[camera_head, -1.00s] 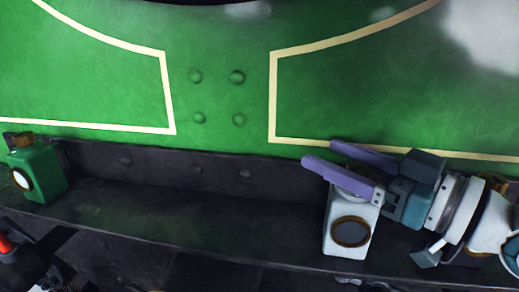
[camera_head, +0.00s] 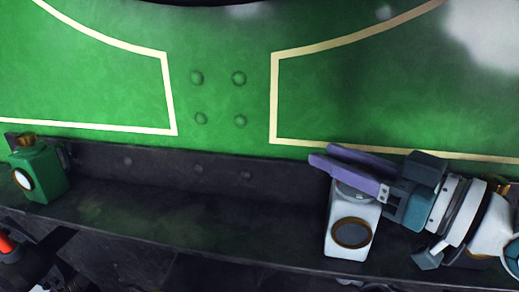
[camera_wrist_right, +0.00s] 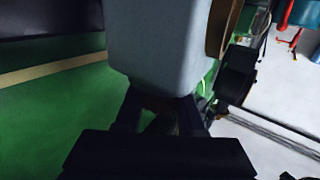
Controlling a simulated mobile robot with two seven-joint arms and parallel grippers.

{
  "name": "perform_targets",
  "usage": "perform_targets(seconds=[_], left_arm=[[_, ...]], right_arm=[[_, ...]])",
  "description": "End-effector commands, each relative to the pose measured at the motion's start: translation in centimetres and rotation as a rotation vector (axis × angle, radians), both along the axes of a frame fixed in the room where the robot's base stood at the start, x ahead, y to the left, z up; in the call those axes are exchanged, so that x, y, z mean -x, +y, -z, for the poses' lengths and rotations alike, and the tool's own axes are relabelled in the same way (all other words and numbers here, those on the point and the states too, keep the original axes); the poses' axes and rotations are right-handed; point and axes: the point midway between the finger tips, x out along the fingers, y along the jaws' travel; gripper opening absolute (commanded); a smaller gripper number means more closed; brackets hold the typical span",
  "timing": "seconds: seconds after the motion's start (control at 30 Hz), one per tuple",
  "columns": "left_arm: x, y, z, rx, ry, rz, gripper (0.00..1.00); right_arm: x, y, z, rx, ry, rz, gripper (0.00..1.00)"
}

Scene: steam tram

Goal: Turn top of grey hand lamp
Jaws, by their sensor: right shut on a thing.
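The grey hand lamp (camera_head: 347,247) stands upright on the dark ledge at the right of the head view, its round brown-rimmed lens facing out. My right gripper (camera_head: 321,155) reaches in from the right, its purple fingers lying across the lamp's top. It is shut on the lamp top, which the fingers mostly hide. In the right wrist view the lamp's pale grey body (camera_wrist_right: 158,50) fills the upper middle, just beyond the dark fingers (camera_wrist_right: 158,112). My left gripper is not in view.
A green hand lamp (camera_head: 46,178) stands on the same dark ledge (camera_head: 190,225) at the far left. The green riveted panel (camera_head: 220,95) with cream lines rises close behind the ledge. The ledge between the two lamps is clear.

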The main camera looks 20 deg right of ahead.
Motion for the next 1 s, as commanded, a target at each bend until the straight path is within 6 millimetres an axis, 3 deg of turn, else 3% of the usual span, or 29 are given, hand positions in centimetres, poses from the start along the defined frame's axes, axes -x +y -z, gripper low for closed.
perform_targets(seconds=[0.27, 0.6, 1.0], left_arm=[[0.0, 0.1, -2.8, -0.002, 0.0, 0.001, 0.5], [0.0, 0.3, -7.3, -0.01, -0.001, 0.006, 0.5], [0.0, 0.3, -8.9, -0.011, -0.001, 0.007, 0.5]], right_arm=[[0.0, -0.2, -0.6, -0.007, 0.004, 0.096, 0.0], [-0.2, -1.0, -0.5, -0.01, 0.006, 0.362, 0.0], [-0.1, -1.9, -0.1, -0.005, 0.004, 0.632, 0.0]])
